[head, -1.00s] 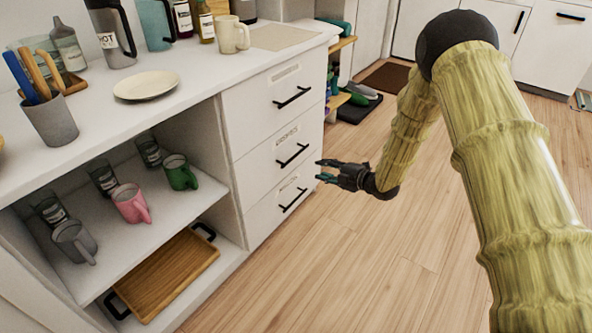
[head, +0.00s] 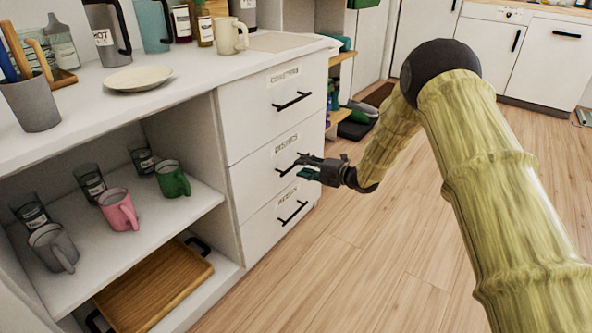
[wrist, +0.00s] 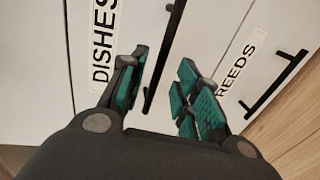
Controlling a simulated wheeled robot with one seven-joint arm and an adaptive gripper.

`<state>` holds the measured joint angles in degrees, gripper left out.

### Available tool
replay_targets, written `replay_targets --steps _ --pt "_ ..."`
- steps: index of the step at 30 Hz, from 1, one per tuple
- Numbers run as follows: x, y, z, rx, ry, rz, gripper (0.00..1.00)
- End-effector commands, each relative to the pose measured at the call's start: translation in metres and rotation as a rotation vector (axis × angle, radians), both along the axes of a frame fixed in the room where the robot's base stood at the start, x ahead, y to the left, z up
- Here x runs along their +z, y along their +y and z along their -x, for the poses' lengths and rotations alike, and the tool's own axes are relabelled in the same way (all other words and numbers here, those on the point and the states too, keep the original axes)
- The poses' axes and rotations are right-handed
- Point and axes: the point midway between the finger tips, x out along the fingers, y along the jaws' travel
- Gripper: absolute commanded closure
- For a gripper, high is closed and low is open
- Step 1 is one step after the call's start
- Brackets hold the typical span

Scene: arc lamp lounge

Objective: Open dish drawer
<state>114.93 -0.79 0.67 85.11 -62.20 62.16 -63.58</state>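The dish drawer (head: 258,178) is the middle of three white drawers and is shut. Its label reads DISHES (wrist: 104,42) in the wrist view. Its black bar handle (wrist: 166,50) runs between my two fingers in the wrist view, partly hidden by them. My gripper (head: 303,167) is open, with its teal-padded fingertips at this handle. I cannot tell whether a finger touches the bar. In the head view the fingers cover part of the handle (head: 284,171).
The top drawer (head: 250,110) and the bottom drawer (head: 270,228) are shut. Left of them, an open shelf (head: 75,255) holds mugs and glasses, with a wooden tray (head: 155,290) below. The counter (head: 175,90) carries a plate and jugs. Wooden floor (head: 350,270) to the right is clear.

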Motion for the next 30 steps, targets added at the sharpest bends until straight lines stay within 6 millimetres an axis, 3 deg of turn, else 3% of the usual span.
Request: replay_targets --steps 9,21,27,30 --pt "-0.008 0.029 -0.021 0.000 -0.001 0.000 0.68" --pt "-0.008 0.034 -0.024 0.000 0.000 -0.001 0.68" --pt "-0.008 0.034 -0.024 0.000 0.000 -0.001 1.00" --pt "-0.008 0.034 -0.024 0.000 0.000 -0.001 1.00"
